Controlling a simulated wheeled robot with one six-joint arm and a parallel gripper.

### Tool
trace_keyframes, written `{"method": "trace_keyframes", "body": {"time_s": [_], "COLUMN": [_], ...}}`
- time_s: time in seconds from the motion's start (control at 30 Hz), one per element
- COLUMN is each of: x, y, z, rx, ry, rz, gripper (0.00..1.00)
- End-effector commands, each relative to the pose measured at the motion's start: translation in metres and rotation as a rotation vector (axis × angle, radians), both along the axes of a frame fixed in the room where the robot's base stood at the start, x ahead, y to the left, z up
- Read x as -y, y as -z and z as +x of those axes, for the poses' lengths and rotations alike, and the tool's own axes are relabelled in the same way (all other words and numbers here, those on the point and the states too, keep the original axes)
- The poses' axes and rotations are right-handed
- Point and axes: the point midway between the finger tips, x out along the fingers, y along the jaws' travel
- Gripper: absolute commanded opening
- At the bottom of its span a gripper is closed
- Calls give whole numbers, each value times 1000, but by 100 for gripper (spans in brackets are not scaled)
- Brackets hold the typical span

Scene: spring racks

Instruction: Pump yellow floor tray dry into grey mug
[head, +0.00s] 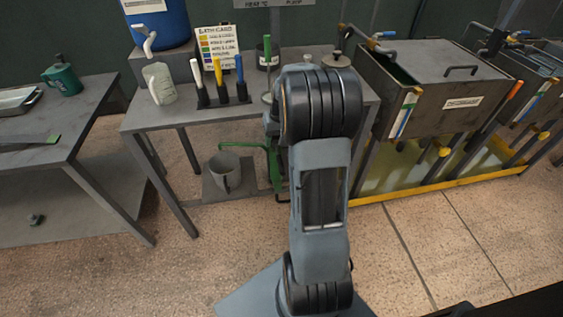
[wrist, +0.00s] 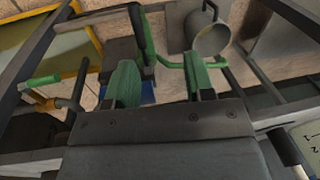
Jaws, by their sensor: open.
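The grey mug (head: 225,172) stands upright on a low dark plate under the middle table; it also shows in the wrist view (wrist: 212,40). Beside it is a green pump (head: 272,160), its spout pipe reaching left toward the mug; my arm partly hides it. In the wrist view, the pump's black-gripped lever (wrist: 138,27) stands beyond my fingers. The yellow floor tray (head: 440,190) lies under the tanks at right, with yellowish liquid in it. My gripper (wrist: 160,64) is open over the pump area, its green-padded fingers apart. I cannot tell whether they touch the pump.
The middle table (head: 185,113) carries a clear jug (head: 158,84), several coloured-handled levers and a sign card (head: 218,55). Grey tanks (head: 445,85) stand at right. A left table (head: 60,125) holds a green pot (head: 62,78). The tiled floor in front is clear.

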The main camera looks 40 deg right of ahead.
Motion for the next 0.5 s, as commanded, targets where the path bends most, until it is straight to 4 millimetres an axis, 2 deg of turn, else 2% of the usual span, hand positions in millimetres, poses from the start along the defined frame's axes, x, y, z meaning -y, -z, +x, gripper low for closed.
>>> {"method": "trace_keyframes", "body": {"time_s": [0.03,0.1,0.2,0.33,0.5], "x": [17,34,51,60,57], "y": [8,18,29,43,70], "z": [3,6,8,9,10], "rx": [-9,-15,-19,-20,-23], "ry": [24,46,66,79,79], "rz": [17,34,49,60,62], "gripper": [48,48,48,48,48]}}
